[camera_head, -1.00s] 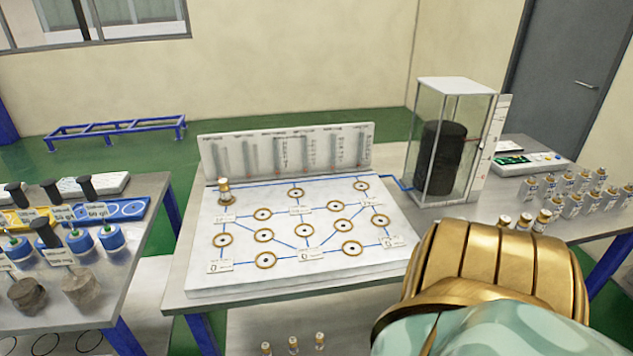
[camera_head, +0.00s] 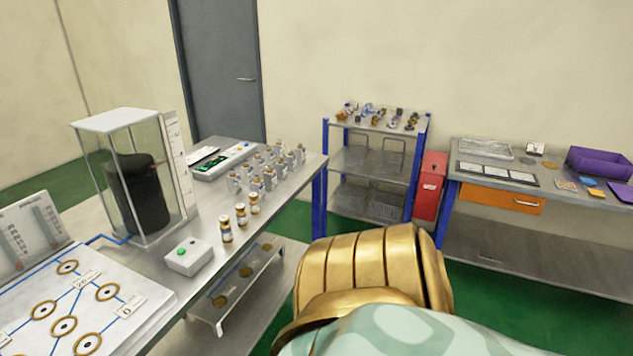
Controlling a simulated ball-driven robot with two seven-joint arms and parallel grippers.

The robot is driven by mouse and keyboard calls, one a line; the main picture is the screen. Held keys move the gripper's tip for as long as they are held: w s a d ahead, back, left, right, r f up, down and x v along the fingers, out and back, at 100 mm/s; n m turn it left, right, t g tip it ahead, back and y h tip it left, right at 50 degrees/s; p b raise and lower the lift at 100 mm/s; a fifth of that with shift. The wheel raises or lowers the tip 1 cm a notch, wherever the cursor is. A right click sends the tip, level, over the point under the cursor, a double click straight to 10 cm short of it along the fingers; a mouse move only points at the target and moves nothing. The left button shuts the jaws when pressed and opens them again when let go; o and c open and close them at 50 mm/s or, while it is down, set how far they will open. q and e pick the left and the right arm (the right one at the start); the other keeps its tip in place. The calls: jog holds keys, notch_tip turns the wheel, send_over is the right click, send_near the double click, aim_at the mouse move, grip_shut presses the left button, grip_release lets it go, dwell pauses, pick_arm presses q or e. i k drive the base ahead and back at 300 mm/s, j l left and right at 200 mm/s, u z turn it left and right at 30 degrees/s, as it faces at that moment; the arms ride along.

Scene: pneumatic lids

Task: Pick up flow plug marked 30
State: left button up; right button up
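Three small plugs with brass-coloured tops and white bands stand in a row near the right front edge of the grey table: a near one (camera_head: 226,229), a middle one (camera_head: 241,215) and a far one (camera_head: 254,203). Several grey-white capped pieces (camera_head: 268,178) stand in rows behind them. Markings on all of these are too small to read, so I cannot tell which is marked 30. Neither of my grippers is in view.
A white box with a green button (camera_head: 188,258) stands beside the plugs. A glass case with a black cylinder (camera_head: 140,195) and the white flow board (camera_head: 95,310) are at left. A low metal bench (camera_head: 232,305), a blue-posted shelf (camera_head: 362,160) and another table (camera_head: 560,200) stand right.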

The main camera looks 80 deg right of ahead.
aim_at(227, 235)
jog(key=i+z, duration=0.1)
jog(key=z, duration=0.35)
jog(key=i+l+z, duration=0.1)
jog(key=z, duration=0.85)
jog(key=i+j+z, duration=0.1)
jog(key=z, duration=0.4)
jog(key=i+z, duration=0.1)
jog(key=z, duration=0.35)
jog(key=i+j, duration=0.2)
jog(key=j, duration=0.15)
jog(key=i+j+z, duration=0.1)
jog(key=j, duration=0.25)
jog(key=i+l+u, duration=0.15)
jog(key=l, duration=0.2)
jog(key=i+l+u, duration=0.2)
jog(key=l, duration=0.15)
jog(key=l+u, duration=0.15)
jog(key=l, duration=0.2)
